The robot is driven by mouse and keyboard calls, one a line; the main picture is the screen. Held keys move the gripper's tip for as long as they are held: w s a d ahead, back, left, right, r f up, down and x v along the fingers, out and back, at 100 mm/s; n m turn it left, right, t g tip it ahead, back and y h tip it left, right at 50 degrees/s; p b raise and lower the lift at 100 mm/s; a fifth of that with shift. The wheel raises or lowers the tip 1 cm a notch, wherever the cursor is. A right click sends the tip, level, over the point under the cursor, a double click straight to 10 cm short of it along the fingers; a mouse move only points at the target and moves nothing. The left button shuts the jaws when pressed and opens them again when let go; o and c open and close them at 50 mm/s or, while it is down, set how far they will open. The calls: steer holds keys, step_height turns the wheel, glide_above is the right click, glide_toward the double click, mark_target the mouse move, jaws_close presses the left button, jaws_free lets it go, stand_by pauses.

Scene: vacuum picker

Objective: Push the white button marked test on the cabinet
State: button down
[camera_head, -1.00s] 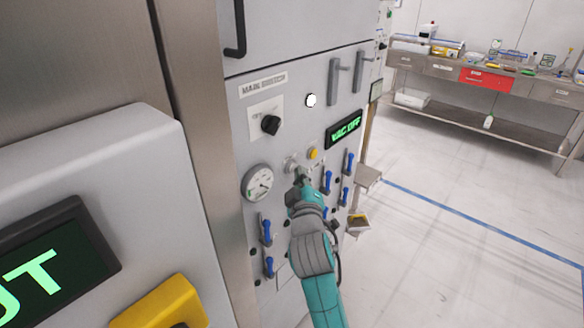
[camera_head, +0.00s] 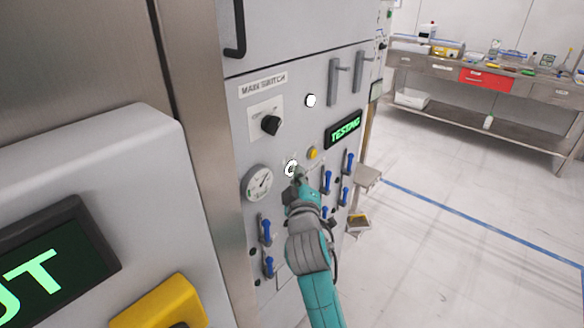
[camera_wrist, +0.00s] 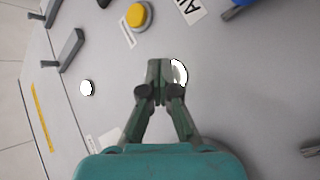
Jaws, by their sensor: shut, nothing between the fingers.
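The white button (camera_head: 291,168) on the grey cabinet (camera_head: 290,130) is lit bright white, just right of the round gauge. In the wrist view the lit button (camera_wrist: 180,72) shows partly behind my fingertips, at their right side. My gripper (camera_head: 298,178) is shut and empty, its tips close to the cabinet face at the button's lower right. The tips (camera_wrist: 162,68) cover part of the button in the wrist view. I cannot tell whether they touch it. The button's marking is not readable. The display (camera_head: 344,130) reads TESTING in green.
Several blue-handled valves (camera_head: 327,182) stand close to my gripper. A round gauge (camera_head: 257,183), a dark rotary switch (camera_head: 270,125) and a round white light (camera_head: 311,101) are nearby. Open floor lies right.

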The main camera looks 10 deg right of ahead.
steer(key=shift+r, duration=0.15)
steer(key=shift+s+d, duration=0.1)
steer(key=shift+s, duration=0.15)
stand_by(0.4)
steer(key=s+d, duration=0.3)
steer(key=s, duration=0.2)
steer(key=shift+d, duration=0.3)
stand_by(0.3)
